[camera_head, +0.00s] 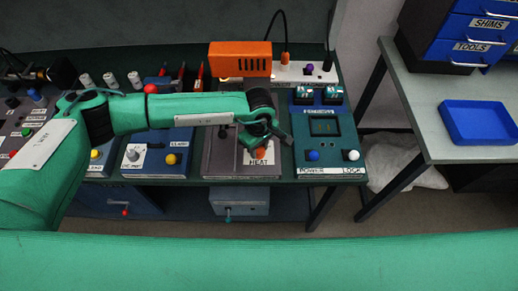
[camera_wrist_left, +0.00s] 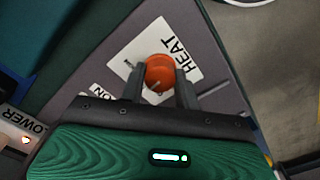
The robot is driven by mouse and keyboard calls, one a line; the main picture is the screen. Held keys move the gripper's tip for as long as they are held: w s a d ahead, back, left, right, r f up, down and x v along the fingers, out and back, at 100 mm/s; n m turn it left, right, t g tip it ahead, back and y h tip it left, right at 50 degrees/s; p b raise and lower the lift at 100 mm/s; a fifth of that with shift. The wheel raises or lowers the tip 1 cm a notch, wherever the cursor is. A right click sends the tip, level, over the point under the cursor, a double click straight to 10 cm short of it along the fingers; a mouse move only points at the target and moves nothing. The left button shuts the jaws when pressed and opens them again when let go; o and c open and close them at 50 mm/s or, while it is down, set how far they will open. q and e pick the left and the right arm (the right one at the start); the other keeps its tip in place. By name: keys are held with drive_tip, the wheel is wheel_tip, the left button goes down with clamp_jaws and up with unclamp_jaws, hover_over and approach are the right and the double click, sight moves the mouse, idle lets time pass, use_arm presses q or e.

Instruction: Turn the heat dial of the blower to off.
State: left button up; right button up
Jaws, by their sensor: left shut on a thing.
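The orange heat dial (camera_head: 260,153) sits on a white plate marked HEAT, on the grey panel (camera_head: 219,160) at the table's front. My left gripper (camera_head: 264,138) reaches down over it from behind and is shut on it. In the left wrist view the dial (camera_wrist_left: 159,70) sits between the two dark fingers of my left gripper (camera_wrist_left: 160,78). A pale line shows on the dial's near side. The dial's scale marks are too small or hidden to read. An orange slotted box (camera_head: 240,60), perhaps the blower's body, stands behind. My right gripper is not in view.
A green box (camera_head: 323,140) with blue and white knobs, marked POWER and LOCK, stands close on the right. A blue box (camera_head: 158,153) with a yellow knob stands left. A white power strip (camera_head: 300,74) lies behind. A side table holds a blue tray (camera_head: 480,122).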

use_arm(q)
drive_tip(key=n+b, duration=0.4)
drive_tip(key=shift+f+b, duration=0.2)
drive_tip(key=shift+b, duration=0.15)
drive_tip(key=shift+n+b, duration=0.75)
drive_tip(key=shift+n, duration=0.05)
drive_tip(key=shift+r+n+b, duration=0.25)
drive_tip(key=shift+n+b, duration=0.7)
drive_tip(key=shift+n, duration=0.15)
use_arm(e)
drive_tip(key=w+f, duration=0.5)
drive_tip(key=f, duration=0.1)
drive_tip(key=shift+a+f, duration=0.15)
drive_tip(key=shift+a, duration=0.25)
use_arm(q)
drive_tip(key=o, duration=1)
